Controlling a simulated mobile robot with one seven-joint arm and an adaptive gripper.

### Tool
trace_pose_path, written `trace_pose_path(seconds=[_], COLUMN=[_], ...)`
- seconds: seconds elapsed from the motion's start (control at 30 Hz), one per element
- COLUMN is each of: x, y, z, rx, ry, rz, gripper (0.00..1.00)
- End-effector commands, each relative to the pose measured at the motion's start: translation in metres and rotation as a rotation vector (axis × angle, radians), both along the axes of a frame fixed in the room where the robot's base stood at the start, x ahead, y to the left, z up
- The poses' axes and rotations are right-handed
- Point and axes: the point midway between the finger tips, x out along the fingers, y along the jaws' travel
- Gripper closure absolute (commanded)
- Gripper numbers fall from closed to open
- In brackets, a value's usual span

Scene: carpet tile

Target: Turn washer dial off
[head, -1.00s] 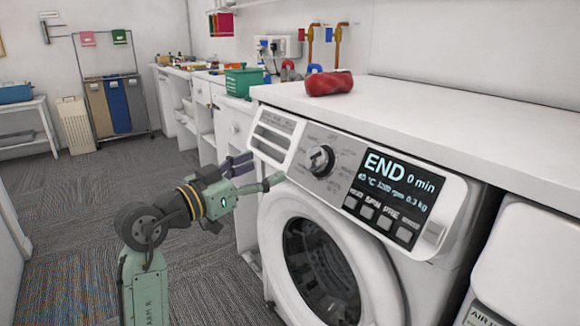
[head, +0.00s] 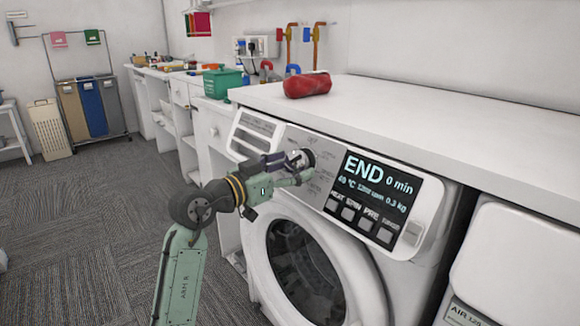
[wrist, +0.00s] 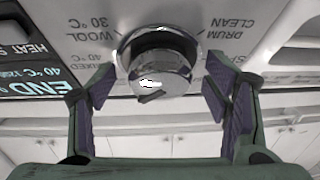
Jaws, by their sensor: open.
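The washer (head: 340,225) is white, with a display reading END and 0 min. Its round chrome dial (head: 302,158) sits on the grey control panel, left of the display, partly covered by my gripper in the head view. In the wrist view the dial (wrist: 160,70) is large, in the upper middle, with printed programme labels around it. My gripper (wrist: 158,88) is open, one purple-padded finger on each side of the dial, with gaps to it on both sides. In the head view my gripper (head: 298,170) is at the dial. The dial's exact setting is hard to tell.
A white counter (head: 430,115) runs above the washer and carries a red bundle (head: 307,85). A green basket (head: 222,82) stands on the farther counter. Hampers (head: 92,108) stand at the back left. The carpet (head: 90,215) at the left is clear.

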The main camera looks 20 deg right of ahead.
Motion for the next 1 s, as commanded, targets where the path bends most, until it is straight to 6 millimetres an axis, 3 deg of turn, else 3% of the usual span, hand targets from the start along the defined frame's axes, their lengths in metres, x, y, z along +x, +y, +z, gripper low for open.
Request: trace_pose_path(seconds=[0.2,0.9,1.0], x=[0.0000,-0.0002,-0.0003], y=[-0.0001,0.0001,0.0001], z=[-0.0001,0.0000,0.0002], rx=[0.000,0.000,0.000], ry=[0.000,0.000,0.001], rz=[0.000,0.000,0.001], gripper=[0.30,0.77,0.77])
